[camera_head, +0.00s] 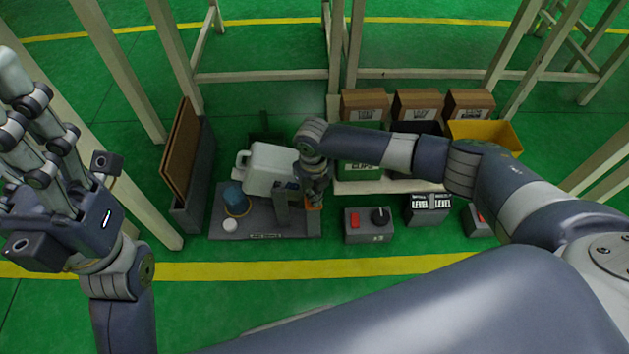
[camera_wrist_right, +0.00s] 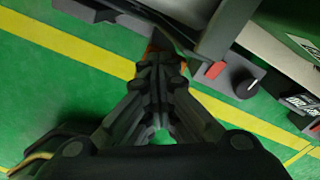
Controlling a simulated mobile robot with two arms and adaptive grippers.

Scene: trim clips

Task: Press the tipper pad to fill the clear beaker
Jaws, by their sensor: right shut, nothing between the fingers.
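The tipper (camera_head: 283,213) stands on a grey base plate. Its orange pad (camera_head: 314,204) is at the right end, partly covered by my right gripper (camera_head: 316,194). That gripper points down, shut and empty, with its tips at the pad; contact is unclear. In the right wrist view its closed tips (camera_wrist_right: 160,60) overlap a bit of orange. A white jug (camera_head: 270,168) with a handle looks tilted on the tipper. I cannot make out a clear beaker. My left gripper (camera_head: 25,150) is raised at the left, partly cut off.
A grey control box (camera_head: 369,226) with a red switch and black knob stands to the right, beside a level box (camera_head: 428,208). Brown cartons (camera_head: 417,104) and a yellow bin (camera_head: 485,134) are behind. A grey bin with brown boards (camera_head: 188,150) stands left. Pale frame posts surround the area.

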